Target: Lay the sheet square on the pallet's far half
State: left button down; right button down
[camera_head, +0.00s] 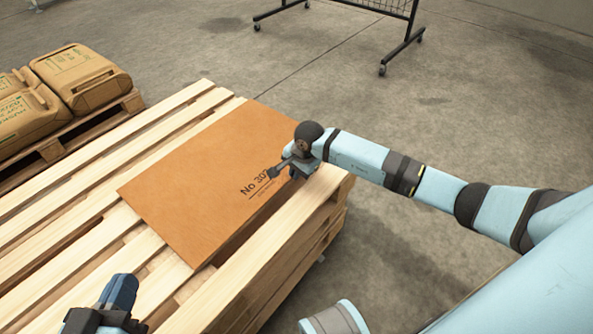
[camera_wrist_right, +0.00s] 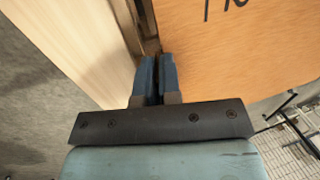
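The orange-brown sheet (camera_head: 195,185), printed "No 30…", lies on the slatted wooden pallet (camera_head: 222,292). Its edges run roughly along the slats; a slight turn is hard to judge. Bare slats show on both sides of it. My right gripper (camera_head: 277,172) is low at the sheet's right corner, hiding part of the print. In the right wrist view its blue fingers (camera_wrist_right: 157,75) are together beside the edge of the sheet (camera_wrist_right: 225,50); contact is unclear. Nothing shows held between them. My left gripper (camera_head: 118,292) is over the pallet's near side, apart from the sheet, partly out of frame.
Filled brown sacks (camera_head: 80,75) lie on another pallet (camera_head: 60,140) at the upper left. A black wheeled rack (camera_head: 405,45) stands on the concrete floor at the back. Floor to the right of the pallet is clear apart from my arm.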

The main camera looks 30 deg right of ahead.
jog(key=shift+b+x, duration=0.55)
jog(key=shift+x, duration=0.3)
jog(key=c, duration=1.2)
grip_release()
jog(key=shift+s, duration=0.2)
